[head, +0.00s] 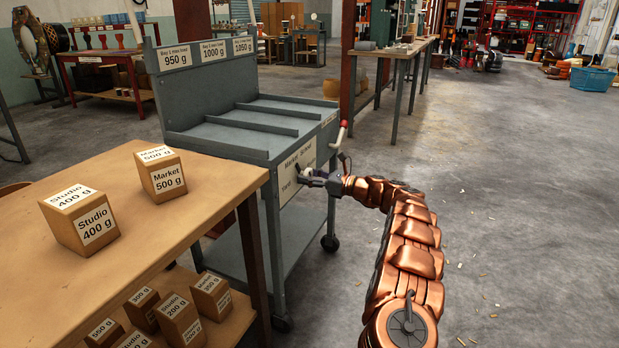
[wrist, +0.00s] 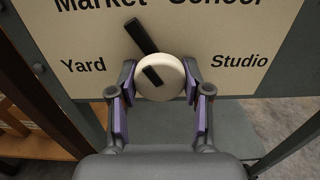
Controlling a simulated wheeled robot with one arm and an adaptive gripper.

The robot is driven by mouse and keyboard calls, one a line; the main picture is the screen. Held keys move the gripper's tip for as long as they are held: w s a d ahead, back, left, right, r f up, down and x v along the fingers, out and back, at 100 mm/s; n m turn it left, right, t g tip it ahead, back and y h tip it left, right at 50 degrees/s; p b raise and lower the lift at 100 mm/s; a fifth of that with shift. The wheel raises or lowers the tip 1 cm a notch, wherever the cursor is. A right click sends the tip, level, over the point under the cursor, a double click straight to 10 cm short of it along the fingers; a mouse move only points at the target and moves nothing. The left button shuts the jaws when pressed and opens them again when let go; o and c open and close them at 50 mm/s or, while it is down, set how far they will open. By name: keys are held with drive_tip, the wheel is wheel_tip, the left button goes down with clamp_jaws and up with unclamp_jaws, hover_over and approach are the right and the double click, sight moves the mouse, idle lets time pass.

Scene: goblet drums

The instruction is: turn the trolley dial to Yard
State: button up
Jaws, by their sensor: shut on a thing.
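The grey trolley (head: 222,146) stands beyond the wooden table in the head view. Its cream dial panel (wrist: 215,45) reads Yard at left, Market and School along the top, and Studio at right. The round cream dial (wrist: 173,68) sits in the panel's lower middle. Its black pointer (wrist: 140,36) points up and slightly left, toward Market. My gripper (wrist: 160,78) is shut on the dial, with a purple-padded finger on each side.
A red-tipped lever (head: 341,133) sticks up at the trolley's corner, close to my gripper. The wooden table (head: 140,235) at left holds a Studio 400 g box (head: 80,220) and a Market 500 g box (head: 160,172). More boxes fill its lower shelf. The floor at right is mostly open.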

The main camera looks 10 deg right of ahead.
drive_tip(key=shift+a+n, duration=0.1)
drive_tip(key=shift+n, duration=0.3)
drive_tip(key=n+b, duration=0.1)
drive_tip(key=n, duration=0.4)
drive_tip(key=n+b, duration=0.2)
drive_tip(key=n, duration=0.2)
drive_tip(key=shift+f, duration=0.1)
drive_tip(key=shift+n+b, duration=0.6)
drive_tip(key=shift+n, duration=0.4)
drive_tip(key=shift+a, duration=0.1)
drive_tip(key=shift+n, duration=0.3)
drive_tip(key=o, duration=1.1)
drive_tip(key=shift+o, duration=0.3)
drive_tip(key=shift+d+r, duration=0.2)
